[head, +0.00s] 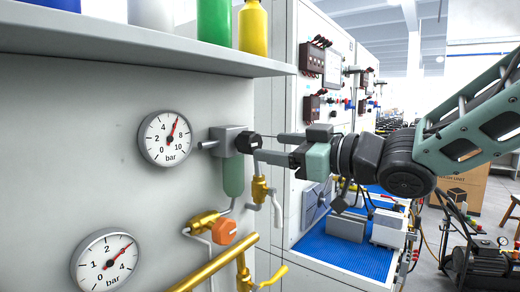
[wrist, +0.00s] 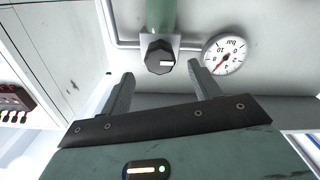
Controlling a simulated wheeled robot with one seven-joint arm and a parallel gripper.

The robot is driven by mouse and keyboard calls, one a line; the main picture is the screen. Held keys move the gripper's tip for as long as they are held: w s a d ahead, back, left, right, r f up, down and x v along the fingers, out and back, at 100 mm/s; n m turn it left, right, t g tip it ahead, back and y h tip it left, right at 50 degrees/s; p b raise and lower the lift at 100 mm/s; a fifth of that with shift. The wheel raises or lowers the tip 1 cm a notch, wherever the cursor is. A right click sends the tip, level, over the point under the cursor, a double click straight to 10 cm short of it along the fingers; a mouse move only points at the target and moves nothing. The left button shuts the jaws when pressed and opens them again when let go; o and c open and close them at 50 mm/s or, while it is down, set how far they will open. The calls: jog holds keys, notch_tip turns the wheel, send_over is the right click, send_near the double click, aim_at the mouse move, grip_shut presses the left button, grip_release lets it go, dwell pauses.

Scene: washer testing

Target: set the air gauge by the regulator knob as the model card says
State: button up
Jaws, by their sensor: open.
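The black regulator knob (head: 248,142) sits on the front of a grey regulator (head: 227,138) with a green bowl (head: 233,176). The upper air gauge (head: 166,138), marked 0 to 10 bar, is left of it; its red needle points near 6. In the wrist view the gauge (wrist: 224,56) appears upside down, beside the knob (wrist: 160,57), which has a white mark. My gripper (head: 264,146) is open in front of the knob. In the wrist view the knob lies between the fingertips' lines (wrist: 160,71), apparently just beyond them. I see no model card.
A lower gauge (head: 104,262), 0 to 4 bar, points near 3. An orange knob (head: 224,231), brass valves (head: 259,189) and a gold pipe (head: 215,266) lie below the regulator. A shelf (head: 140,42) with bottles is above. A blue mat (head: 335,249) lies right.

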aim_at(257, 145)
jog(key=shift+x, duration=2.35)
jog(key=c, duration=1)
